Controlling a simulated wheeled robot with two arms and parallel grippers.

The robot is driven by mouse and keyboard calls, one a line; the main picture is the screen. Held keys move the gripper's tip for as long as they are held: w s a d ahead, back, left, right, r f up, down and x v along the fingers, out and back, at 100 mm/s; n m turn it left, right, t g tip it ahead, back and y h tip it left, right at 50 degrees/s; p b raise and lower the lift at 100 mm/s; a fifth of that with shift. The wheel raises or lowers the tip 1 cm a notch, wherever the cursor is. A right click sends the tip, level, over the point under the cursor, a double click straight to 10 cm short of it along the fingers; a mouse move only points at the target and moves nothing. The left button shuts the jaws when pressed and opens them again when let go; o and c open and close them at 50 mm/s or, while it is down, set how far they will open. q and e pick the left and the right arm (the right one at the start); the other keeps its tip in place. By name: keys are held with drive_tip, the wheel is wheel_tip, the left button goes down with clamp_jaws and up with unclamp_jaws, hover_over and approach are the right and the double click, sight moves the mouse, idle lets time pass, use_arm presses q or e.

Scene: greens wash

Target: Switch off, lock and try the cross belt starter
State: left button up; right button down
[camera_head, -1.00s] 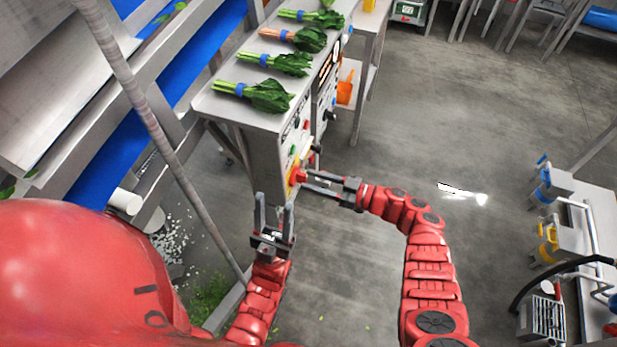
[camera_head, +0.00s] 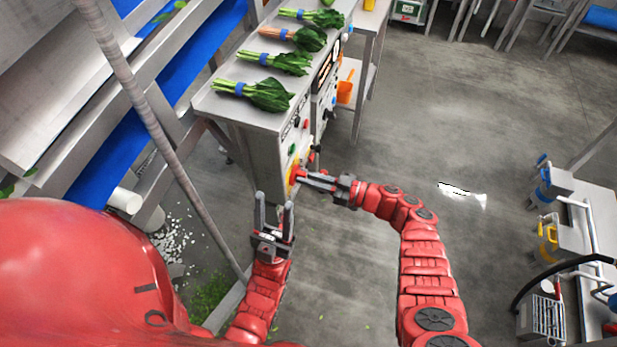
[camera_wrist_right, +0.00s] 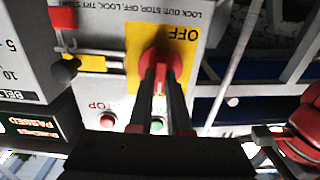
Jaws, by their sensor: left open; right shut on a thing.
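The starter panel (camera_wrist_right: 100,16) fills the upper middle of the right wrist view, printed with lock-out words. Its red rotary handle (camera_wrist_right: 163,58) sits on a yellow plate (camera_wrist_right: 135,50) marked OFF. My right gripper (camera_head: 306,178) is shut on the handle; its fingers (camera_wrist_right: 163,88) cover part of it. A red stop button (camera_wrist_right: 107,119) and a green button (camera_wrist_right: 157,125) are beside the fingers. A red padlock-like piece (camera_wrist_right: 63,18) is at the panel's edge. My left gripper (camera_head: 273,212) is open and empty, below and left of the handle in the head view.
Several bunches of greens (camera_head: 262,93) lie on the steel bench top (camera_head: 222,108) above the panel. A grey pole (camera_head: 160,125) stands left of my left gripper. A bench with blue and yellow items (camera_head: 570,185) is at right. The floor between is clear.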

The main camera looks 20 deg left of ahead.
drive_tip(key=shift+s+f+n+b, duration=0.15)
drive_tip(key=shift+n+b, duration=4.4)
drive_tip(key=shift+s+f+n+b, duration=0.1)
drive_tip(key=shift+n+b, duration=4.4)
drive_tip(key=shift+n, duration=0.05)
drive_tip(key=c, duration=0.9)
unclamp_jaws()
drive_tip(key=shift+o, duration=0.2)
